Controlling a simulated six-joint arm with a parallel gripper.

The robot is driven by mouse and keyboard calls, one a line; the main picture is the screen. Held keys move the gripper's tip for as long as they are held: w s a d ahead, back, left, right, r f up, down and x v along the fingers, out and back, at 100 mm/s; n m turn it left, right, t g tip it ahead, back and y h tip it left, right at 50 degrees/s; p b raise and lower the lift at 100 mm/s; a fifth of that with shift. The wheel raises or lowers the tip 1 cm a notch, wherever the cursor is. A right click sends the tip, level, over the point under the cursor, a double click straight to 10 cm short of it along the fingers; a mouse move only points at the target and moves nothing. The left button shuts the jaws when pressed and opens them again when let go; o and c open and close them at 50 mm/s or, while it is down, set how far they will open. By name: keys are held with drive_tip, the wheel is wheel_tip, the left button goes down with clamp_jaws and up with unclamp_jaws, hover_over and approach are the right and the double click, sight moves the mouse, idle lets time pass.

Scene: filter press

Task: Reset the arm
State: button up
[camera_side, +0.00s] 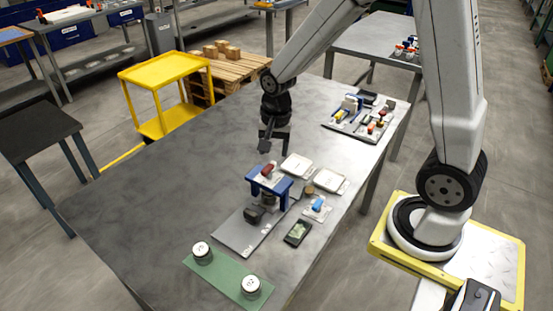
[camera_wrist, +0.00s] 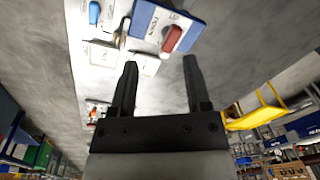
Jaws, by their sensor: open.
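My gripper (camera_side: 268,146) hangs above the grey metal table (camera_side: 150,190), behind the blue press (camera_side: 270,183). In the wrist view my gripper (camera_wrist: 160,75) has its two dark fingers spread apart with nothing between them. The press is a blue frame with a red handle (camera_side: 268,169) on top; its blue top and the red handle (camera_wrist: 172,38) also show in the wrist view, beyond the fingertips. The gripper is apart from the press and touches nothing that I can see.
White trays (camera_side: 297,165), a blue-topped item (camera_side: 318,206) and a dark handheld device (camera_side: 298,232) lie near the press. A green mat (camera_side: 226,282) carries two weights (camera_side: 202,252). A tray of parts (camera_side: 345,127) is at the back right. The table's left side is clear.

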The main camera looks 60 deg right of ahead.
drive_tip(key=s+a+n+t, duration=0.1)
drive_tip(key=s+a+n, duration=0.3)
drive_tip(key=s+n, duration=0.4)
drive_tip(key=shift+r+n+t, duration=0.2)
drive_tip(key=shift+n+t, duration=0.2)
drive_tip(key=shift+n, duration=1.6)
